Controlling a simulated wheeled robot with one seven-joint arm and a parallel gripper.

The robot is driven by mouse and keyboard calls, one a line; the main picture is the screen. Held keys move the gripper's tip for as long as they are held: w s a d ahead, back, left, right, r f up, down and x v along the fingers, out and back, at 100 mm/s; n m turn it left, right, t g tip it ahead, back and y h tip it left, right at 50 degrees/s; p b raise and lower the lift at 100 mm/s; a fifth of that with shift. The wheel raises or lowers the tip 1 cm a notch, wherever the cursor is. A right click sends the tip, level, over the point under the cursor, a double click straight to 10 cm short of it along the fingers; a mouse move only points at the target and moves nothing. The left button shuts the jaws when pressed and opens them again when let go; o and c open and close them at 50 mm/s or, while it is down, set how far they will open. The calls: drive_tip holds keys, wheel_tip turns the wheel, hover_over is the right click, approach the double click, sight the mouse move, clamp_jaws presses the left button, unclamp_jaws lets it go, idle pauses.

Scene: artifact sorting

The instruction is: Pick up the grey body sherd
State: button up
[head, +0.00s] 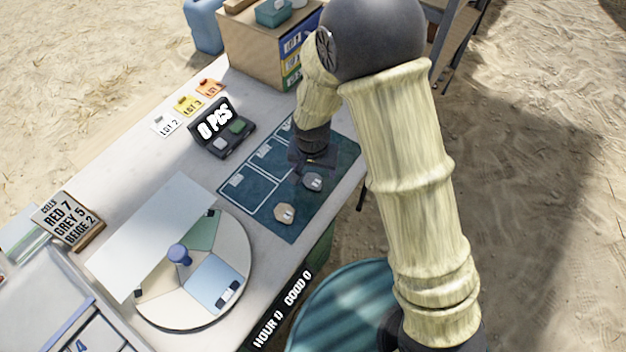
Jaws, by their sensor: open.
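The grey body sherd (312,182) lies on the dark teal mat (318,215), near the mat's front right side, with a small pale label on it. A beige sherd (284,213) lies on the same mat to its lower left. My gripper (304,170) is open and points down just beyond and left of the grey sherd, close to it. I cannot tell its exact height or whether a finger touches the sherd. My arm hides part of the mat's far right.
A round divided turntable (240,245) with a blue knob stands to the left. A black counter box (222,140) reading "0 PCS" and lot cards (187,104) stand beyond the mat. A wooden cabinet (262,60) is at the back. The table edge is close to the right of the mat.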

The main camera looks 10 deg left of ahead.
sight(312, 181)
drive_tip(key=f, duration=0.4)
drive_tip(key=shift+a+f, duration=0.2)
drive_tip(key=shift+f, duration=0.05)
drive_tip(key=shift+c, duration=0.4)
drive_tip(key=c, duration=1)
